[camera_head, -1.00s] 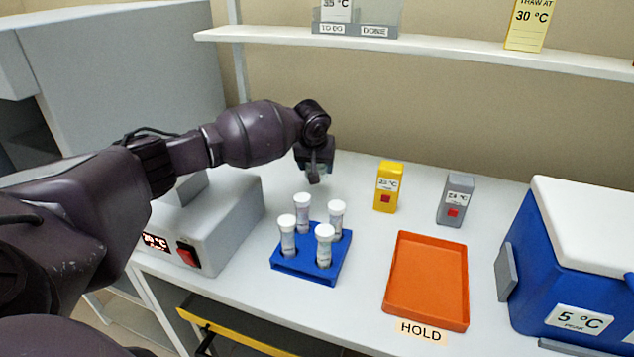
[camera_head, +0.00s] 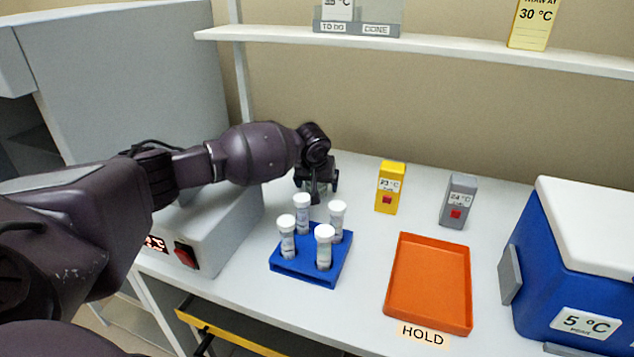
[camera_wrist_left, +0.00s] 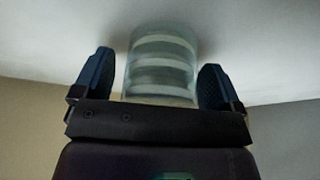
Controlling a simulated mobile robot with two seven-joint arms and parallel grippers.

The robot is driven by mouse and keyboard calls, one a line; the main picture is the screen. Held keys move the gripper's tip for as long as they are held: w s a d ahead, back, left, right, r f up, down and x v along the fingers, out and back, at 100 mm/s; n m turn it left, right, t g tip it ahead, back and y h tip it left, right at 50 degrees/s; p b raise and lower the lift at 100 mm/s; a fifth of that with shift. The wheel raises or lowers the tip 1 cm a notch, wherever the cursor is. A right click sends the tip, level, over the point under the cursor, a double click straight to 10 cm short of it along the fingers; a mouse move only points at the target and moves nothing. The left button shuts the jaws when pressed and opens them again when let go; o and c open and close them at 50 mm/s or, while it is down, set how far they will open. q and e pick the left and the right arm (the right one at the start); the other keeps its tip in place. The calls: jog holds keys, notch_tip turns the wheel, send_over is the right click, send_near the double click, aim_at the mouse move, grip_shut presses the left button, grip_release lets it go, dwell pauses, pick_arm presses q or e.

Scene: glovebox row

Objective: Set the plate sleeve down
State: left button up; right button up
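The plate sleeve (camera_wrist_left: 160,68) is a clear cylinder with pale bands stacked inside. In the left wrist view it stands between the two dark blue fingers of my left gripper (camera_wrist_left: 156,80). The fingers are spread, with a clear gap on the left side and little or none on the right. In the head view my left gripper (camera_head: 317,186) is low over the bench behind the tube rack, pointing down. The sleeve is mostly hidden there by the gripper. The sleeve's end meets the pale bench surface in the wrist view. My right gripper is not in view.
A blue rack (camera_head: 310,268) with several white-capped tubes stands just in front. A grey heater box (camera_head: 225,235) is to the left. A yellow timer (camera_head: 390,188), a grey timer (camera_head: 458,202), an orange tray (camera_head: 430,285) and a blue cooler (camera_head: 570,275) are to the right.

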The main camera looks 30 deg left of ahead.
pick_arm(q)
jog(key=shift+r, duration=0.5)
jog(key=p+v, duration=0.3)
jog(key=v, duration=0.8)
jog(key=shift+s, duration=0.25)
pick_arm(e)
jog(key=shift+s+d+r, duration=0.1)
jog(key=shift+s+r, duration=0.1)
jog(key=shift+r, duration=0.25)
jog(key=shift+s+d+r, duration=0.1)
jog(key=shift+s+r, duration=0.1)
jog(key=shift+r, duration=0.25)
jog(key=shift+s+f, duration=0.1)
